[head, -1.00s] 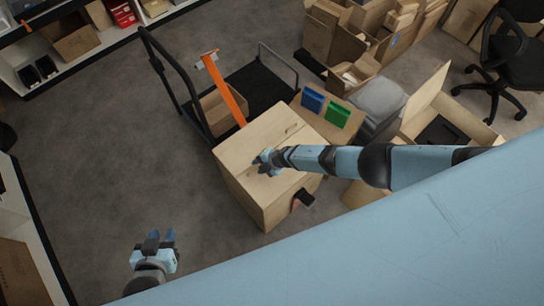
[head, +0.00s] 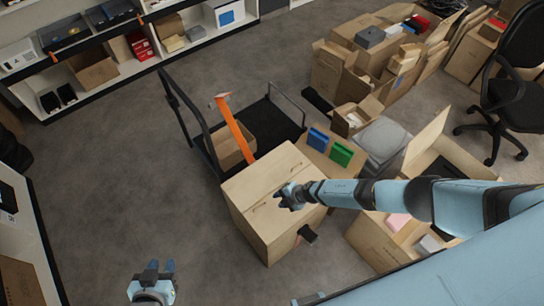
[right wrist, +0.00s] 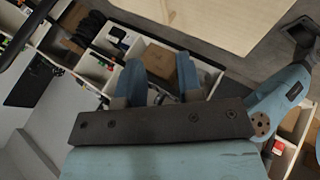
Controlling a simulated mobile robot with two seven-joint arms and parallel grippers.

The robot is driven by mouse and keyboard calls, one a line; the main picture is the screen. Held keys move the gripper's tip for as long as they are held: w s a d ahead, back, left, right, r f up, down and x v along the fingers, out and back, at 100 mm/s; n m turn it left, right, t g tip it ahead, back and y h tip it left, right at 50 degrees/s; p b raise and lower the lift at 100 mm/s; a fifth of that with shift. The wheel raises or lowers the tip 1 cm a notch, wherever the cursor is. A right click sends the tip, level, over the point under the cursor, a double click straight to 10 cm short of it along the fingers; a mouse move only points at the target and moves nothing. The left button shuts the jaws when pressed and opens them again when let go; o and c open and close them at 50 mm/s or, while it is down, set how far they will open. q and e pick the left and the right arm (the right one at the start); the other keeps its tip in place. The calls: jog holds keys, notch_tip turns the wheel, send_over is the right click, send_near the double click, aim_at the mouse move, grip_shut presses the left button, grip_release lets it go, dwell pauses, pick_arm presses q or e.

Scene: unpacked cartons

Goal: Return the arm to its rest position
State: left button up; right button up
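My right arm (head: 400,197) reaches in from the right in the head view. Its right gripper (head: 282,196) appears over the top of a large closed carton (head: 262,187); the height between them cannot be told. In the right wrist view its two blue fingers (right wrist: 161,78) stand apart with nothing between them. My left gripper (head: 161,268) is low at the left, over bare floor. Its fingers are apart and empty.
A black cart (head: 275,118) holds a small carton behind the large one, near an orange-handled tool (head: 236,130). Blue (head: 318,139) and green (head: 341,153) boxes lie beside it. An open carton (head: 375,240) is below my right arm. Floor at left (head: 120,190) is clear.

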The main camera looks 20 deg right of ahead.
jog(key=s+a+r+m+t, duration=0.3)
jog(key=a+r+m, duration=0.15)
jog(key=a, duration=0.65)
notch_tip(320, 180, up, 12)
jog(key=s+a+m+t+h, duration=0.2)
jog(key=s+m+h, duration=0.1)
jog(key=m, duration=0.4)
jog(key=s+d+r+m+g+h, duration=0.5)
jog(key=s+d+r+m, duration=0.5)
jog(key=s+d+r, duration=1.05)
jog(key=w+a+f+t+y, duration=0.2)
jog(key=w+a+f+t, duration=0.1)
jog(key=f, duration=0.3)
jog(key=w+a+f+n+t+y, duration=0.1)
jog(key=w+a+f+t+y, duration=0.1)
jog(key=w+f, duration=0.3)
jog(key=shift+w+a+f+t, duration=0.15)
jog(key=shift+a+f+t, duration=0.35)
jog(key=shift+f+t, duration=0.2)
